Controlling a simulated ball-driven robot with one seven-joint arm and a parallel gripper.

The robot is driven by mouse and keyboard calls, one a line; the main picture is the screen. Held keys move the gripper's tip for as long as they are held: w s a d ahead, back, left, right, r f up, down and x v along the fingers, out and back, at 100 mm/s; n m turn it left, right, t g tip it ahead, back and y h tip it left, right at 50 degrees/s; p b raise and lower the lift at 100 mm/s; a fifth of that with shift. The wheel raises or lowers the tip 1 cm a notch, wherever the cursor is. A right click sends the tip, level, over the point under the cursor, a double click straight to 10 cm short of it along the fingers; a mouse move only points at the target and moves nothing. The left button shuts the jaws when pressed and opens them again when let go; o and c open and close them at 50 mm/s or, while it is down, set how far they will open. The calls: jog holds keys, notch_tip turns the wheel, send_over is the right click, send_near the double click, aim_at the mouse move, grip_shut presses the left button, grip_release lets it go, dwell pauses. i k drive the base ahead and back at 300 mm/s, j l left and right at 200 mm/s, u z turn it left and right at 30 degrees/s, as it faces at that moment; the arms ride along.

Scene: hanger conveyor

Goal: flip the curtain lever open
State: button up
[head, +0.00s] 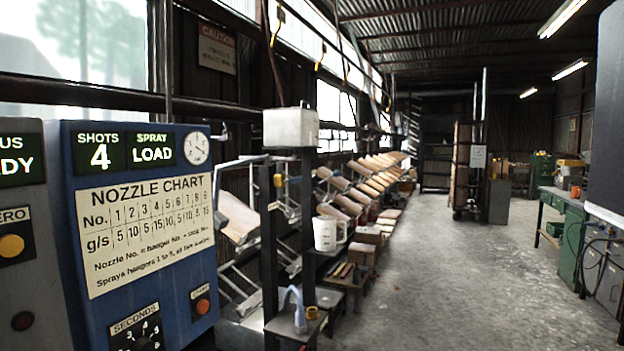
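I cannot pick out a curtain lever or a curtain with certainty in the head view. A small yellow part (278,181) shows on a dark post left of the walkway, but I cannot tell whether it is a lever. My gripper is not in view.
A blue control cabinet (205,318) with a nozzle chart (150,232) stands close at left, reading SHOTS 4 and SPRAY LOAD. A grey box (291,128) tops the dark posts. A white bucket (325,234) and a row of boards (365,180) lie beyond. The concrete floor (470,275) is clear.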

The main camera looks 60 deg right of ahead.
aim_at(315, 185)
jog(key=z, duration=1.65)
jog(key=i+l, duration=0.55)
jog(key=i, duration=0.15)
jog(key=i+l, duration=0.6)
jog(key=i, duration=0.15)
